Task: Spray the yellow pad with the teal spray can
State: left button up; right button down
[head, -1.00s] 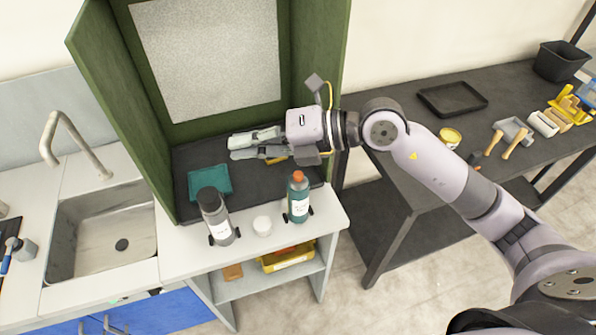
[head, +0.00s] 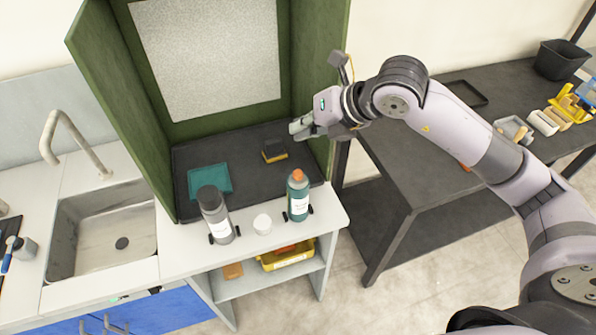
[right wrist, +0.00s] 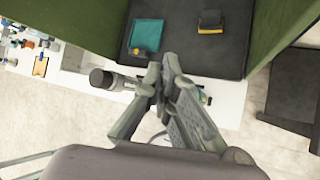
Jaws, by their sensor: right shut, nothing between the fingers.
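The yellow pad (head: 274,152), dark on top with a yellow edge, lies on the dark floor of the green booth. It also shows in the right wrist view (right wrist: 210,22). The teal spray can (head: 298,200), with an orange cap and white label, stands upright at the front right of the booth, on the light counter. My right gripper (head: 296,128) is shut and empty, above and to the right of the pad in the picture, apart from it. In the right wrist view its fingers (right wrist: 168,62) largely hide the teal can. My left gripper is not in view.
A grey can (head: 215,215) and a white cap (head: 262,223) stand left of the teal can. A teal tray (head: 210,182) lies inside the booth, between green side walls (head: 115,110). A sink (head: 110,220) is at left; a dark table (head: 415,155) is at right.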

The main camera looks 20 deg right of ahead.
jog(key=b, duration=0.5)
send_over(301, 171)
notch_tip(301, 171, down, 8)
jog(key=shift+r, duration=0.1)
jog(key=shift+w+f+b, duration=0.1)
jog(key=shift+f+b, duration=0.3)
jog(key=shift+b, duration=0.1)
dwell(0.6)
jog(key=shift+f+b, duration=0.4)
jog(key=shift+b, duration=0.25)
jog(key=shift+f+b, duration=0.5)
jog(key=shift+b, duration=0.1)
dwell(0.5)
jog(key=shift+r, duration=0.15)
dwell(0.3)
jog(key=shift+r+p, duration=0.4)
jog(key=shift+r, duration=0.35)
